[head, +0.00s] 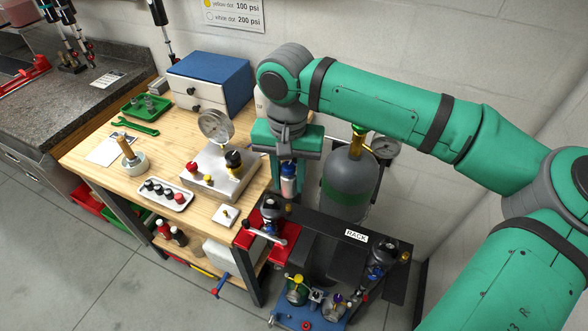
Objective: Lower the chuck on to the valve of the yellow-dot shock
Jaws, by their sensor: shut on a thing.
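My gripper (288,167) points down in the head view, right of the workbench's middle. It is shut on a small silver and blue chuck (288,184), which hangs upright below the jaws. Another shock (377,262) stands at the rack on the right. I cannot make out a yellow dot on either shock, and the valves are too small to tell.
A grey gas cylinder (347,182) with a gauge (386,149) stands close right of my gripper. A metal block with a dial gauge (215,126) sits on the wooden bench (95,158). The rack (330,229) lies below right.

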